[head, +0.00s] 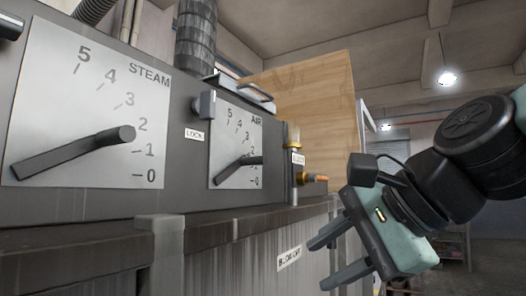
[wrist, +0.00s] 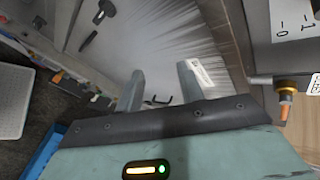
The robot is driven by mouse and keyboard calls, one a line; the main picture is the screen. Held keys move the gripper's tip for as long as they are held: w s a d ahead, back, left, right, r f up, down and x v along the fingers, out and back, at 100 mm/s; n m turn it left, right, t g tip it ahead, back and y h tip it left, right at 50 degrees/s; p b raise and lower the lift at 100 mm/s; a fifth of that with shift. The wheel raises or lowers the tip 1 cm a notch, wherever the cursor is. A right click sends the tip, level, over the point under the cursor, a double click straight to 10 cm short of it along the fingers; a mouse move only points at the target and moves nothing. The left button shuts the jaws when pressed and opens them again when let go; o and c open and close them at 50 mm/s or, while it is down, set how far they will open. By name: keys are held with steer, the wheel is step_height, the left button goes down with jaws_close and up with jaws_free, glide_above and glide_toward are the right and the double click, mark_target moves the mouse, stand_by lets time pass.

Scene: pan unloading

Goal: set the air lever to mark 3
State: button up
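The air lever (head: 238,167) is a dark bar on the pale AIR dial plate (head: 227,130), marked 0 to 5. It slants up to the right, its free end close to marks 1 and 2; the exact reading is unclear. My gripper (head: 327,256) is open and empty, to the right of and below the lever, well apart from it. In the wrist view the two fingers (wrist: 161,82) are apart with nothing between them. A plate corner with marks 1 and 0 (wrist: 294,22) shows at upper right there; the lever is not visible in that view.
The steam lever (head: 75,153) on its larger plate is at left, near mark 2. A grey LOCK knob (head: 205,104) sits by the air plate's upper left. A brass valve with an orange tip (head: 315,178) juts out between the air plate and my gripper. A ledge (head: 100,240) runs below.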

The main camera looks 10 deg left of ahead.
mark_target(266, 157)
step_height(266, 157, up, 19)
steer(key=w+d+m+t+y+p, duration=0.1)
steer(key=w+m+t+y+p, duration=0.15)
steer(key=m, duration=0.35)
steer(key=p+x, duration=0.3)
steer(key=x, duration=1.4)
steer(key=shift+w+p, duration=0.1)
steer(key=shift+p, duration=0.25)
steer(key=shift+t, duration=0.25)
jaws_close()
